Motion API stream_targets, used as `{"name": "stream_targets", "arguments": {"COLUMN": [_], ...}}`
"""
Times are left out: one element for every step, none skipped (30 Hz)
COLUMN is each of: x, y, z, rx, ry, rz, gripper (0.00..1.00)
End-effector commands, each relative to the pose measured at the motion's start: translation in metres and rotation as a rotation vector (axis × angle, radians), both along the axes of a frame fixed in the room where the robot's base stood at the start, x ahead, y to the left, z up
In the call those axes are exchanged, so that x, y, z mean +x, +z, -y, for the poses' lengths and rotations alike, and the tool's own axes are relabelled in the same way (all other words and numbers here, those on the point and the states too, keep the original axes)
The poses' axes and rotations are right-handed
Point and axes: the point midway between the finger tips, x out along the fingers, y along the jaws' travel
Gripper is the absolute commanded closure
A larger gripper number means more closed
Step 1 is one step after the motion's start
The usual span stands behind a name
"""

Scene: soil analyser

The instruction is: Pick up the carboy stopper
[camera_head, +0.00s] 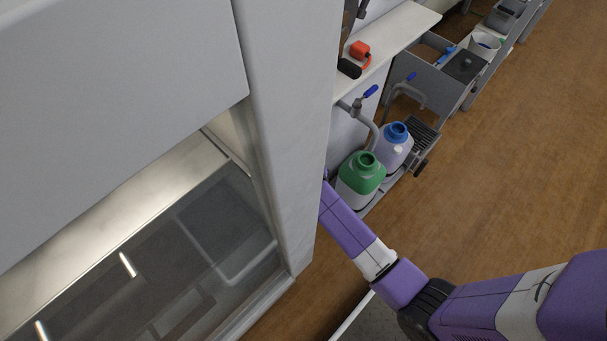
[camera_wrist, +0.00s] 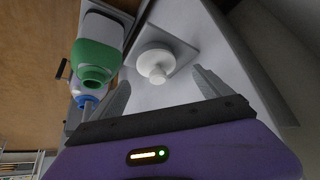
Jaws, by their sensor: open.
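A white round piece with a wide disc and a narrower knob, which looks like the carboy stopper (camera_wrist: 155,60), sits on a pale square pad (camera_wrist: 183,42) in the wrist view. My gripper (camera_wrist: 161,76) is open, with one finger to the left and one to the right of the stopper. I cannot tell the exact height gap. In the head view my gripper and the stopper are hidden behind the white cabinet post.
A green-topped carboy (camera_head: 360,178) and a blue-topped carboy (camera_head: 394,143) stand beside the post; the green one (camera_wrist: 97,58) is left of my fingers in the wrist view. A white shelf (camera_head: 400,38) holds a red item (camera_head: 359,50). The wooden floor at right is clear.

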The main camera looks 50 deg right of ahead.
Motion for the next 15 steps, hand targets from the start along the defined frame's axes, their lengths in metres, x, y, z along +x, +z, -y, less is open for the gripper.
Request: {"name": "stream_targets", "arguments": {"x": [0.002, 0.003, 0.005, 0.006, 0.007, 0.009, 0.011, 0.013, 0.015, 0.016, 0.017, 0.017, 0.018, 0.018, 0.018], "y": [-0.005, -0.008, -0.012, -0.016, -0.02, -0.025, -0.029, -0.032, -0.036, -0.038, -0.04, -0.042, -0.043, -0.043, -0.043], "z": [0.003, 0.004, 0.007, 0.009, 0.012, 0.015, 0.017, 0.018, 0.02, 0.021, 0.022, 0.023, 0.023, 0.024, 0.024], "rx": [0.0, 0.0, 0.0, 0.001, 0.001, 0.001, 0.001, 0.0, 0.0, 0.0, 0.0, 0.001, 0.0, 0.0, 0.001], "ry": [-0.001, -0.002, -0.002, -0.002, -0.001, 0.0, 0.001, 0.001, 0.001, 0.002, 0.002, 0.002, 0.001, 0.001, 0.002], "rz": [0.0, 0.0, 0.001, 0.001, 0.0, 0.001, 0.001, 0.0, 0.0, 0.002, 0.002, 0.001, 0.0, 0.0, 0.001], "gripper": [0.11, 0.11, 0.11, 0.11, 0.11, 0.11, 0.11, 0.11, 0.11, 0.11, 0.11, 0.11, 0.11, 0.11, 0.11]}}
